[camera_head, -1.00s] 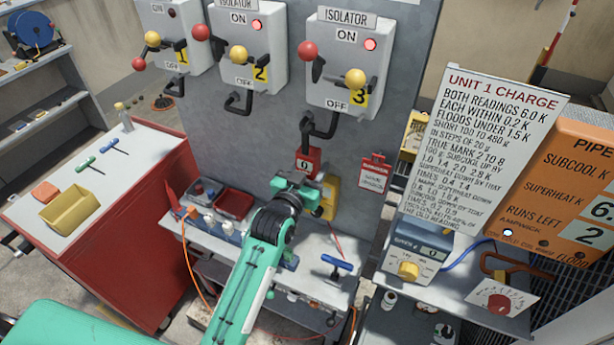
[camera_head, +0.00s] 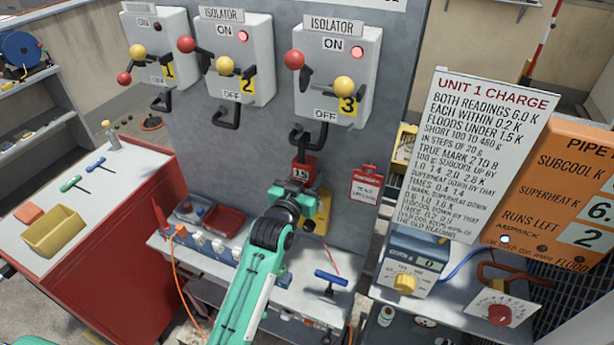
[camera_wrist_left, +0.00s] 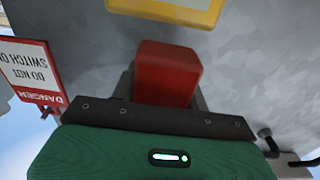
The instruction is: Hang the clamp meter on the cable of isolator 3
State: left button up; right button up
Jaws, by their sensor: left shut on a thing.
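The red clamp meter (camera_head: 305,160) is in front of the grey panel, just below the black cable loop (camera_head: 307,137) under isolator 3 (camera_head: 328,45). Its display seems to read 15. My left gripper (camera_head: 296,196) is shut on its lower part. The meter's top is at or touching the cable; I cannot tell whether its jaw is around it. In the left wrist view the red meter body (camera_wrist_left: 168,70) sticks out beyond the dark finger edge; the cable does not show there. Isolator 3's red lamp is lit. My right gripper is not in view.
A yellow box (camera_head: 325,205) is on the panel close behind my gripper. A red danger tag (camera_head: 366,184) hangs to the right. Isolator 2 (camera_head: 225,50) and its cable are to the left. A shelf (camera_head: 300,272) with a blue-handled tool (camera_head: 331,279) lies below.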

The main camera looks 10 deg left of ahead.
pick_arm(q)
jog(key=o, duration=1.3)
jog(key=shift+c, duration=0.2)
jog(key=shift+o, duration=0.6)
jog(key=shift+s, duration=0.1)
jog(key=shift+s+f, duration=0.1)
jog(key=shift+s, duration=0.1)
jog(key=s+a+b, duration=0.2)
jog(key=s+b, duration=0.2)
jog(key=s, duration=0.9)
jog(key=shift+a, duration=0.3)
